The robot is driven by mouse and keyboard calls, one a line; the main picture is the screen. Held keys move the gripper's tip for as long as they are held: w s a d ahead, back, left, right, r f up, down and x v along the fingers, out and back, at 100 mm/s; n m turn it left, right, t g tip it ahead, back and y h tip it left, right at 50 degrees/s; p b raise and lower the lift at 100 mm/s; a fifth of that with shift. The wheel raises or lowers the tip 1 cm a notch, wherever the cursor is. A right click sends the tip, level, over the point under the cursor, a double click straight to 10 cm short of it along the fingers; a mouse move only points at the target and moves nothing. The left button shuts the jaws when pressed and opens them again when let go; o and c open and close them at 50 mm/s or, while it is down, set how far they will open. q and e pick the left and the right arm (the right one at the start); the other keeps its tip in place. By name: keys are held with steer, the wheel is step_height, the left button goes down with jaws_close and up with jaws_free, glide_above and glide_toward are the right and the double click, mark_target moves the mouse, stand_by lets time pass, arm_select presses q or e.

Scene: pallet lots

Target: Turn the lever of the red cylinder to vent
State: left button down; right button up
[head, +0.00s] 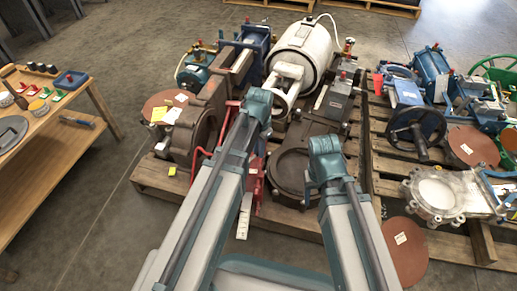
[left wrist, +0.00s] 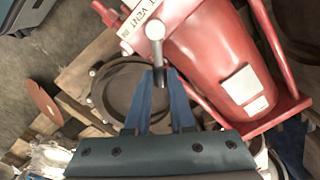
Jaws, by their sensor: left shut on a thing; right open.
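The red cylinder (left wrist: 215,50) lies across the upper right of the left wrist view. It has a pale label on its side and a plate (left wrist: 138,18) reading "VENT" at its end. A lever (left wrist: 158,58) with a pale hub comes down from that end. My left gripper (left wrist: 160,88) is shut on the lever's dark tip, one blue finger on each side. In the head view, red parts of the cylinder's frame (head: 256,166) show beside my left arm, which hides most of it and the left gripper. My right arm reaches up in the middle; its gripper cannot be seen.
A dark round flange (head: 293,167) lies close to the red frame on the wooden pallet (head: 156,181). A white tank (head: 301,52) and other valves crowd behind. A second loaded pallet (head: 472,247) is at the right. A bench (head: 45,137) stands left, with bare floor between.

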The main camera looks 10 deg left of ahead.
arm_select(q)
steer(key=shift+w+a+n, duration=0.15)
steer(key=shift+a+n, duration=0.45)
steer(key=shift+n, duration=0.7)
steer(key=shift+w+a+n, duration=0.1)
steer(key=shift+a+n, duration=0.45)
steer(key=shift+n, duration=0.75)
steer(key=shift+w+a+n, duration=0.15)
steer(key=shift+a+n, duration=0.45)
steer(key=shift+n, duration=0.7)
steer(key=c, duration=0.8)
jaws_free()
steer(key=shift+o, duration=0.2)
steer(key=shift+r, duration=0.1)
